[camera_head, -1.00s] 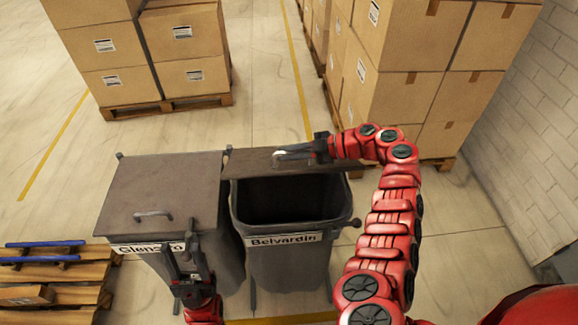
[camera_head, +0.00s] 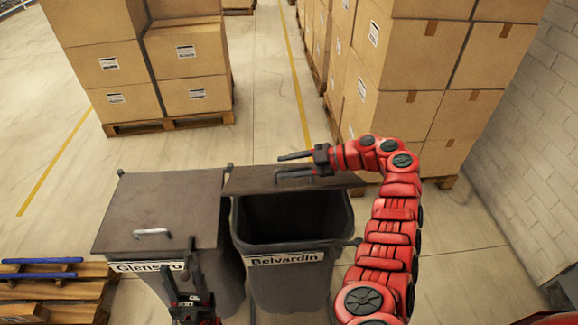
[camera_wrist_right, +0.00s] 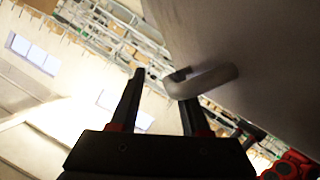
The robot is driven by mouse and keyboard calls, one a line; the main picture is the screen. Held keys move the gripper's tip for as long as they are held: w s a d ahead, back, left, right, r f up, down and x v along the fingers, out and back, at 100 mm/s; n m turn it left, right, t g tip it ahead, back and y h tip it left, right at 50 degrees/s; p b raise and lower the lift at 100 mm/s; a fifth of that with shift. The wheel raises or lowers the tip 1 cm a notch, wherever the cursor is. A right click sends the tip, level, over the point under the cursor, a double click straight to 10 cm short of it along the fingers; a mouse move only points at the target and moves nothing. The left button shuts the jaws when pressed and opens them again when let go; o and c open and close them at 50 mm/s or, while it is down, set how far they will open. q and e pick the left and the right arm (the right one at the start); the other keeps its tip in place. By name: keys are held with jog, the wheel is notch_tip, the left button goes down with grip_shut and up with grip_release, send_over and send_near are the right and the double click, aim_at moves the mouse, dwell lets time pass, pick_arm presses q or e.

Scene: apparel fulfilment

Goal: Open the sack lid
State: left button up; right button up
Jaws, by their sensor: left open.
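Two dark grey bins stand side by side; I see no sack. The left bin, labelled "Glens…" (camera_head: 145,267), has its brown lid (camera_head: 165,204) shut, with a grey handle (camera_head: 152,232). The right bin, labelled "Belvardin" (camera_head: 290,278), is open; its lid (camera_head: 250,180) is swung back behind the dark opening. My right gripper (camera_head: 283,165) is at that lid's handle (camera_head: 295,173). In the right wrist view its fingers (camera_wrist_right: 160,85) are apart, and the handle (camera_wrist_right: 205,80) is by the right finger. My left gripper (camera_head: 178,262) is open and empty at the left bin's front right.
Stacked cartons on pallets stand behind at left (camera_head: 185,75) and right (camera_head: 395,75), the right stack close to my right arm. A wooden pallet (camera_head: 60,290) with blue bars lies at lower left. A brick wall (camera_head: 530,150) closes the right. A floor aisle runs between the stacks.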

jog(key=b+v, duration=0.3)
jog(key=v, duration=0.4)
jog(key=shift+d, duration=0.35)
jog(key=v, duration=0.4)
jog(key=shift+d+r+p, duration=0.15)
jog(key=shift+d+p, duration=0.05)
jog(key=shift+p, duration=0.1)
jog(key=shift+p+v, duration=0.7)
jog(key=shift+v, duration=0.8)
jog(key=shift+s+d+r+p, duration=0.15)
jog(key=shift+d+r+p, duration=0.05)
jog(key=shift+d+p, duration=0.3)
jog(key=shift+s+d+r+p, duration=0.2)
jog(key=shift+d+p, duration=0.1)
jog(key=shift+d, duration=0.25)
